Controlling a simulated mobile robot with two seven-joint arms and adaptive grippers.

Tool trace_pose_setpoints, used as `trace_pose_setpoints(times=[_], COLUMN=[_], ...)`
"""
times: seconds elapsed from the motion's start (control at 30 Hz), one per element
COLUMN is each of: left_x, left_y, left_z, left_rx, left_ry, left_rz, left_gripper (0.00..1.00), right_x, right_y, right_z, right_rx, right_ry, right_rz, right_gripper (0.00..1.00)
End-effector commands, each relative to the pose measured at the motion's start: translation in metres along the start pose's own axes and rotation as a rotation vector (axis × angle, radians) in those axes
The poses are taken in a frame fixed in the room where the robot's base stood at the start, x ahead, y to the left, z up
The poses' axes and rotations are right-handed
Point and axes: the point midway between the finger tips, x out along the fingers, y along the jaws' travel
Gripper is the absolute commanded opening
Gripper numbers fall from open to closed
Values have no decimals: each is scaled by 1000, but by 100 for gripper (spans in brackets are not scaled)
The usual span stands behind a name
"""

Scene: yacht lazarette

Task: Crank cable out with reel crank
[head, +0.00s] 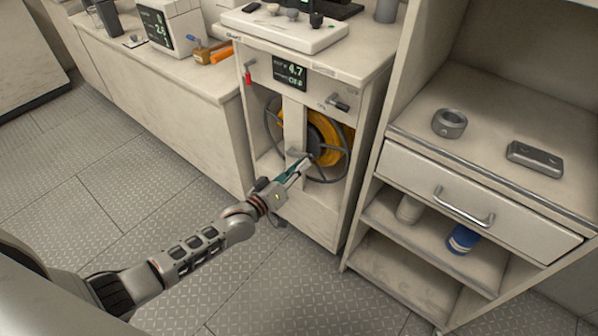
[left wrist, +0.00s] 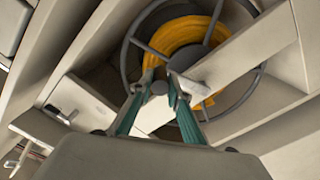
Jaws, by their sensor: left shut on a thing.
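The cable reel (head: 333,142) is a dark spoked wheel wound with yellow-orange cable, set in the open front of a cream cabinet. My left gripper (head: 302,163) reaches the front of the reel near its hub. In the left wrist view, the teal fingers of the left gripper (left wrist: 163,82) close around a small dark knob, which looks like the reel crank (left wrist: 159,88). The fingers hide part of it. The yellow cable (left wrist: 185,40) shows behind the fingertips. A display (head: 290,72) above the reel reads 4.7. My right gripper is not in view.
A pale upright post (head: 294,125) stands before the reel's left part. A lever (head: 339,102) and a red-handled item (head: 247,76) are on the cabinet front. A shelf unit with a drawer (head: 480,195) stands close on the right. The floor in front is clear.

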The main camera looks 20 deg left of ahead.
Motion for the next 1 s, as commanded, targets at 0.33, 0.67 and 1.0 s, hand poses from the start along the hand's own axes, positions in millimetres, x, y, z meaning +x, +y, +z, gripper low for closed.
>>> trace_pose_setpoints(times=[0.33,0.67,1.0], left_x=[1,1,1], left_y=[4,2,1], left_z=[-29,-39,-40], left_rx=[-249,-365,-383], left_ry=[6,6,7], left_rz=[6,5,4], left_gripper=[0,0,0], right_x=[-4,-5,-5], right_y=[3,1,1], right_z=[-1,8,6], right_rx=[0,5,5], right_ry=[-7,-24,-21], right_rz=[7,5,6], right_gripper=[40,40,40])
